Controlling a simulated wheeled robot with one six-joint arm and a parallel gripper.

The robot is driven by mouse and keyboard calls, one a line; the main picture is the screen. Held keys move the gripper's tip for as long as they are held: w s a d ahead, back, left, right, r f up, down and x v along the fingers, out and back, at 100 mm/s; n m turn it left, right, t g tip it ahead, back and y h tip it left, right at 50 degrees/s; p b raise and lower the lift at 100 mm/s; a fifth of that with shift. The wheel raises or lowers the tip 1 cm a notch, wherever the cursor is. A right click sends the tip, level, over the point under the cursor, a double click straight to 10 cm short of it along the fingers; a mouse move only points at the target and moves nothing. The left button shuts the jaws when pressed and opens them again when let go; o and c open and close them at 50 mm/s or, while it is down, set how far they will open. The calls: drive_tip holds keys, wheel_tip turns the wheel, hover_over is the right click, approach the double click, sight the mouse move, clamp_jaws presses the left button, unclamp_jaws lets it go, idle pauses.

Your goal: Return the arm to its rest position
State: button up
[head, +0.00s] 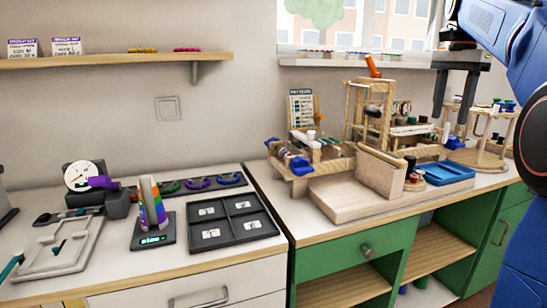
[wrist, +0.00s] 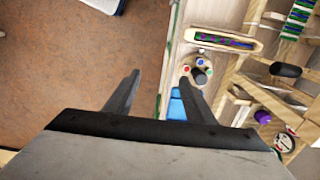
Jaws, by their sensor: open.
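My gripper (head: 453,120) is at the upper right in the head view, hanging from my blue arm with its two dark fingers pointing down. It is in front of the window, over the right part of the wooden bench. In the wrist view my gripper (wrist: 160,77) has its fingers spread apart with nothing between them. The left finger is over brown floor (wrist: 60,70) and the right one is over the edge of the bench.
A wooden frame (head: 352,115) and a round wooden stand (head: 480,160) rise from the bench near my gripper. A blue tray (head: 440,174) lies at the bench front. A shelf (head: 130,60) is above.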

drive_tip(key=s+a+f+n+t, duration=0.3)
drive_tip(key=s+a+f+n, duration=0.4)
drive_tip(key=s+a+f, duration=0.6)
drive_tip(key=s+a+f+n+t, duration=0.1)
drive_tip(key=s+a+f+n, duration=0.1)
drive_tip(key=s+f, duration=0.6)
drive_tip(key=s+a+f+n, duration=0.1)
drive_tip(key=s+f+n, duration=0.4)
drive_tip(key=s+f, duration=0.4)
wheel_tip(320, 180, down, 6)
drive_tip(key=shift+s+a+f+t, duration=0.1)
drive_tip(key=shift+s+a+t, duration=0.15)
drive_tip(key=shift+a+t, duration=0.15)
